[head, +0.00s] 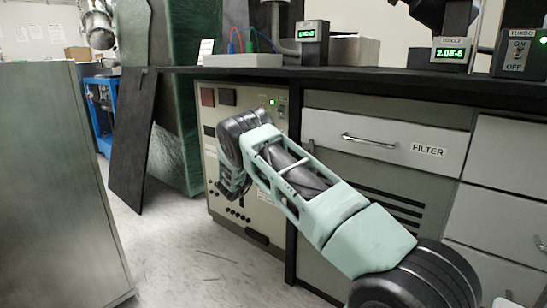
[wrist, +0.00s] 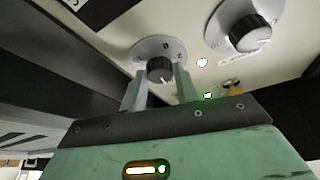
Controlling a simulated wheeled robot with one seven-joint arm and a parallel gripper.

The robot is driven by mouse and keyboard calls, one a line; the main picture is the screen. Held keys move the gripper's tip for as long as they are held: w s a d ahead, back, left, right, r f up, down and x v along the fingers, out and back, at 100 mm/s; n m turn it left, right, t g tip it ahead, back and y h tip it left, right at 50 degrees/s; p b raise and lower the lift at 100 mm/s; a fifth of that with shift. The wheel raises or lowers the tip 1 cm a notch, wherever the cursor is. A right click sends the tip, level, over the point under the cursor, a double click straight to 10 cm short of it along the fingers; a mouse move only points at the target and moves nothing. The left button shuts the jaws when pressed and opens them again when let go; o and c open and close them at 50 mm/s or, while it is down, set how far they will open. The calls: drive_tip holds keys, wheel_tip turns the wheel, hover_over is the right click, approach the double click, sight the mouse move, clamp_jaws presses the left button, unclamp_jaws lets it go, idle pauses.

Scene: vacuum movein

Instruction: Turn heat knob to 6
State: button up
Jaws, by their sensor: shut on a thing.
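In the wrist view, my gripper (wrist: 160,88) is shut on a small black knob (wrist: 159,70), one finger on each side. The knob has a white pointer line and sits on a round grey dial plate (wrist: 150,47) with a few marks, too small to read surely. No name shows beside it, so I cannot tell from a label that it is the heat knob. In the head view, my arm's wrist hides the gripper and the held knob in front of the cream control panel (head: 213,138).
A larger dark knob (wrist: 247,33) on a pale dial is right of the gripper. The bench's dark top (head: 250,73) overhangs the panel. A FILTER drawer (head: 380,145) is to the right.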

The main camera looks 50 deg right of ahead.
drive_tip(key=shift+w+m+g+y+b, duration=0.1)
drive_tip(key=shift+m+g+y+b, duration=0.4)
drive_tip(key=shift+m, duration=0.9)
drive_tip(key=shift+m+g+b, duration=0.25)
drive_tip(key=shift+m+g, duration=0.55)
drive_tip(key=shift+m, duration=0.6)
drive_tip(key=o, duration=1)
drive_tip(key=shift+c, duration=0.2)
drive_tip(key=shift+a, duration=0.15)
drive_tip(key=p+v, duration=0.5)
drive_tip(key=v, duration=1.2)
drive_tip(key=shift+w, duration=0.2)
drive_tip(key=shift+a, duration=0.1)
